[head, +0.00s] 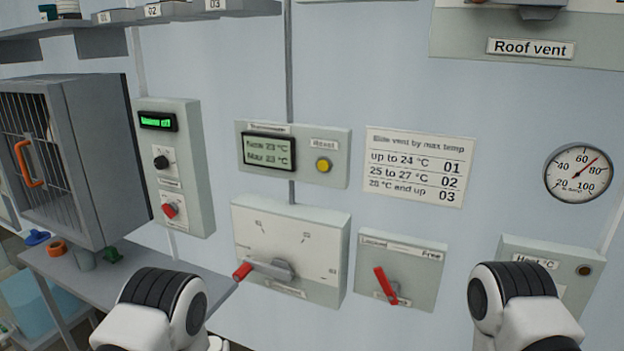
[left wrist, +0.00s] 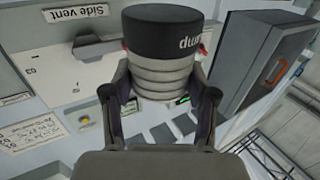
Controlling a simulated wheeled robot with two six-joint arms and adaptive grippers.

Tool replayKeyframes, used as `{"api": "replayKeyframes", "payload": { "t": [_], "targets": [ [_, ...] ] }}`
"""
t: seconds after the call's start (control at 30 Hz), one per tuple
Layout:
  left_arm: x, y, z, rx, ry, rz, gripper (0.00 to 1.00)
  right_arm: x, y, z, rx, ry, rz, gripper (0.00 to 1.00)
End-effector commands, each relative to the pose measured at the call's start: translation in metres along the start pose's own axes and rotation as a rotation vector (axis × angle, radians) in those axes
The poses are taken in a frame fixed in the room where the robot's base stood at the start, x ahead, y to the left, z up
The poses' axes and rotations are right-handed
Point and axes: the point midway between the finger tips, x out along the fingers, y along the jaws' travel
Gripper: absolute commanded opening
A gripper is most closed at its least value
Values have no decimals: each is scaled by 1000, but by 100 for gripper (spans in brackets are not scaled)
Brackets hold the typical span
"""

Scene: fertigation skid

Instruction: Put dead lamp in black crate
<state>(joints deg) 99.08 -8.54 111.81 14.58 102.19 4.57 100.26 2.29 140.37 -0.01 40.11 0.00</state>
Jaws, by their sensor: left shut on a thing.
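My left gripper (left wrist: 160,93) is shut on the dead lamp (left wrist: 162,75), a grey ribbed cylinder with a black cap, in the left wrist view. One finger presses on each side of the ribbed part. Upside-down lettering shows on the cap's right side, partly cut off and hard to read. In the head view the held lamp cannot be made out. My right gripper is out of view; only a part of my right arm shows at the lower right. I cannot make out a black crate in either view.
A barred grey cabinet (head: 105,160) stands at left above a grey shelf (head: 150,265) with small coloured items. A control box (head: 180,165), a red-handled selector panel (head: 290,235) and a round gauge (head: 578,173) are on the wall. A light blue bin (head: 38,300) sits at lower left.

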Motion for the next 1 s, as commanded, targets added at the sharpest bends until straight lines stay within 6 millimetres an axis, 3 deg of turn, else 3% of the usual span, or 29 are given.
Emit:
{"api": "replayKeyframes", "payload": {
  "t": [0.2,0.4,1.0],
  "targets": [
    [-9,27,-42,1,1,103,17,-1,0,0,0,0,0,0],
    [-46,24,-66,2,-3,104,17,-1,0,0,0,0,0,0],
    [-49,23,-68,1,-1,101,17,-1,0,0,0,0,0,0]
  ]
}}
